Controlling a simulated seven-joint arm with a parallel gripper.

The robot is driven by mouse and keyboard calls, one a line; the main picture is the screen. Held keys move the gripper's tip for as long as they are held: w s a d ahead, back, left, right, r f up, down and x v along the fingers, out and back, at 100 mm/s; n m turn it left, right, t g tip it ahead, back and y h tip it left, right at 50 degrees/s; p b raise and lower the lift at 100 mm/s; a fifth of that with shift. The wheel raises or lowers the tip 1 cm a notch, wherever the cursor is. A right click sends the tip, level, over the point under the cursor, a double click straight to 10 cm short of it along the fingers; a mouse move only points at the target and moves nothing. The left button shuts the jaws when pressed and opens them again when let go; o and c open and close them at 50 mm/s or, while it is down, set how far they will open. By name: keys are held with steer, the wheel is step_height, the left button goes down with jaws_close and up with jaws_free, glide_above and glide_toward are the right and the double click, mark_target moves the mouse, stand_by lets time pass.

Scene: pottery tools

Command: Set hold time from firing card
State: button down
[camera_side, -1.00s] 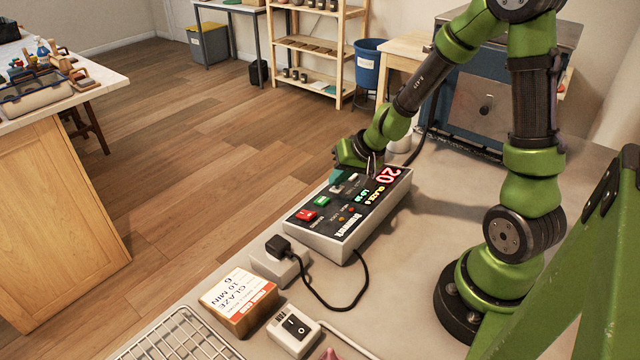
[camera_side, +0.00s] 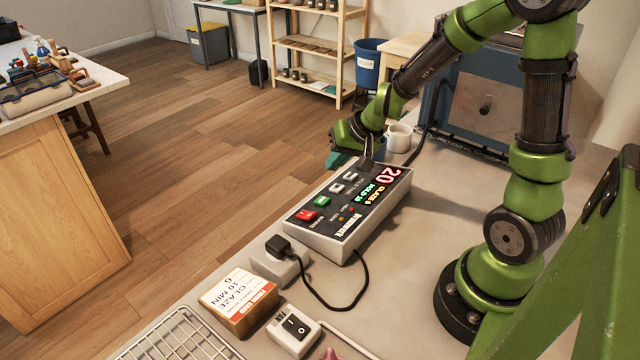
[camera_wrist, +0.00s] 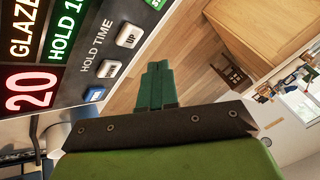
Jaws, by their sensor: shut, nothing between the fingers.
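The controller box (camera_side: 372,218) lies on the bench in the side view. Its red display (camera_side: 389,175) reads 20; smaller lines show GLAZE 6 and HOLD, whose figure seems to begin with 1 but is not fully legible. In the wrist view the HOLD TIME panel has a white UP button (camera_wrist: 129,36), another white button (camera_wrist: 108,69) and a blue button (camera_wrist: 94,95). The firing card (camera_side: 238,291) stands near the box and reads GLAZE, 10 MIN, 6. My gripper (camera_wrist: 156,72) is shut and empty, its green fingertips together, beyond the box's far edge and apart from the buttons.
A white mug (camera_side: 398,138) stands behind the box near the blue kiln (camera_side: 465,105). A plug block (camera_side: 279,268) with a black cable, a fan switch (camera_side: 293,329) and a wire rack (camera_side: 180,337) lie in front.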

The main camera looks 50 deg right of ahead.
steer(key=shift+w+r, duration=0.15)
steer(key=shift+r, duration=0.45)
steer(key=shift+w+r, duration=0.15)
steer(key=shift+r, duration=0.45)
